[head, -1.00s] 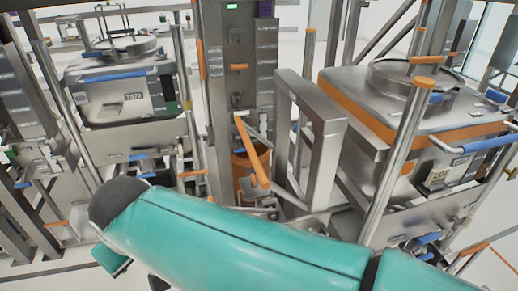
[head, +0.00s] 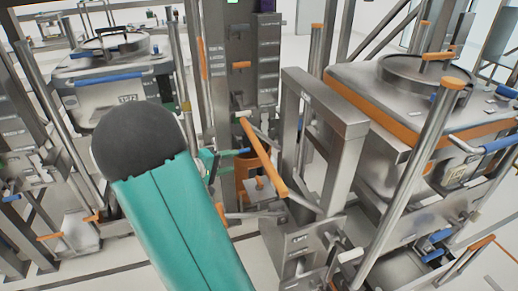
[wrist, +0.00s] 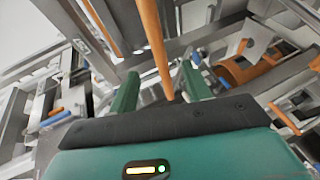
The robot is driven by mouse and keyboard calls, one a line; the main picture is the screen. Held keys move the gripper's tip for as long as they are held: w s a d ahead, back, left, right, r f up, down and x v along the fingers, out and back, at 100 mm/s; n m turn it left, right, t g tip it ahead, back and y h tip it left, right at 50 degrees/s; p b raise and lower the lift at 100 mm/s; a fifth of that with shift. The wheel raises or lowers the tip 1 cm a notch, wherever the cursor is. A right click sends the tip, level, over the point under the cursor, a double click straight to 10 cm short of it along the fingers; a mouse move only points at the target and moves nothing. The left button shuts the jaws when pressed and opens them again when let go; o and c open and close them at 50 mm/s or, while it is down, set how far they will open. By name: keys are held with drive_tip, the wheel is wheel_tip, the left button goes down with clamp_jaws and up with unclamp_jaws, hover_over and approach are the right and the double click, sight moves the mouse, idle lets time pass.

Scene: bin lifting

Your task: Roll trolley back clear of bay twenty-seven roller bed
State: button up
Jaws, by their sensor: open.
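A steel upright frame marked LIFT (head: 345,130) stands right of centre in the head view, with an orange lever handle (head: 263,158) sloping on its left side. This frame appears to be part of the trolley, but I cannot tell its outline. In the wrist view the orange handle (wrist: 150,35) runs between the two green fingers of my gripper (wrist: 160,72), which is open and not closed on it. In the head view my gripper (head: 212,162) is small, just left of the handle and partly hidden by my arm. The roller bed cannot be made out clearly.
A steel bin with an orange band (head: 390,125) and blue handle stands at the right. Another bin (head: 105,85) sits at the left on its own stand. A grey column (head: 268,60) with label plates rises behind the lever. White floor (head: 110,270) shows at lower left.

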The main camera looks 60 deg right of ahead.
sight(263, 150)
drive_tip(key=shift+n+h, duration=0.3)
drive_tip(key=shift+h, duration=0.4)
drive_tip(key=x, duration=1.1)
drive_tip(key=w+x, duration=0.1)
drive_tip(key=x, duration=0.4)
drive_tip(key=shift+d+f, duration=0.5)
clamp_jaws()
